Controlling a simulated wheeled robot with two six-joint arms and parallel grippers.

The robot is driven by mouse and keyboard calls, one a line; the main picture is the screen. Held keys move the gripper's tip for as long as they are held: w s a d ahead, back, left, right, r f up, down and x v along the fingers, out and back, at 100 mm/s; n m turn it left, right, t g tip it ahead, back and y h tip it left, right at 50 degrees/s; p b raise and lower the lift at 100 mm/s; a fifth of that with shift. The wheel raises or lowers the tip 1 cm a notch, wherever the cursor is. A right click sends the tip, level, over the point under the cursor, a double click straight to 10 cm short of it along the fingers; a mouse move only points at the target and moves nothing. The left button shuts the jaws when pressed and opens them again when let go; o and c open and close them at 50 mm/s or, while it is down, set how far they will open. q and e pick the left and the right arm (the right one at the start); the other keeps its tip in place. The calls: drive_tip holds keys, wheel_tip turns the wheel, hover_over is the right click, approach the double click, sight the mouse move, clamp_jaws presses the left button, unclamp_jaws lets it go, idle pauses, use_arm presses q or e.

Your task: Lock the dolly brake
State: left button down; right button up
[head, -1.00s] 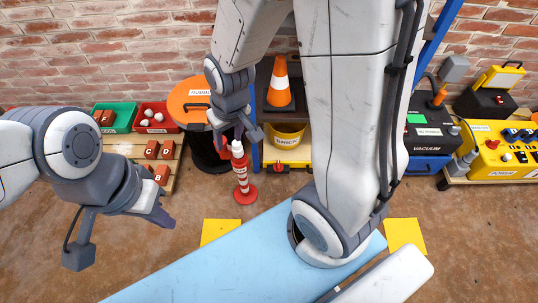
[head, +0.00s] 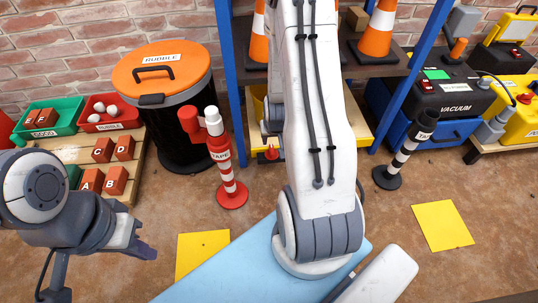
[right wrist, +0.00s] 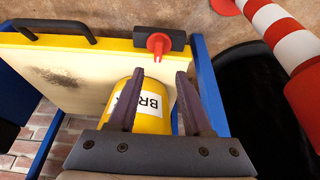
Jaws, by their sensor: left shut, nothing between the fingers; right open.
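The dolly is a low platform with a yellow front edge (head: 345,151) under the blue shelf frame. Its red brake piece (head: 271,153) sits on the front edge, left of my right arm. In the right wrist view the brake (right wrist: 159,44) is a red knob on a black block, just beyond the fingertips. A yellow bucket (right wrist: 150,122) with a partly hidden label stands on the dolly. My right gripper (right wrist: 158,76) is open, with the brake apart from its fingers; my arm mostly hides it in the head view. My left gripper (head: 146,250) is shut and empty at the left.
A red-and-white tape post (head: 226,170) stands left of the dolly, beside an orange-lidded bin (head: 162,75). A black-and-white post (head: 387,177) stands right. Blue shelf uprights (head: 400,115) flank the dolly. Yellow floor squares (head: 442,226) and bare floor lie in front.

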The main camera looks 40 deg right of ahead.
sight(272, 149)
drive_tip(key=b+x, duration=0.3)
drive_tip(key=x, duration=0.2)
drive_tip(key=b+x, duration=0.4)
drive_tip(key=x, duration=0.1)
drive_tip(key=shift+d+f, duration=0.25)
clamp_jaws()
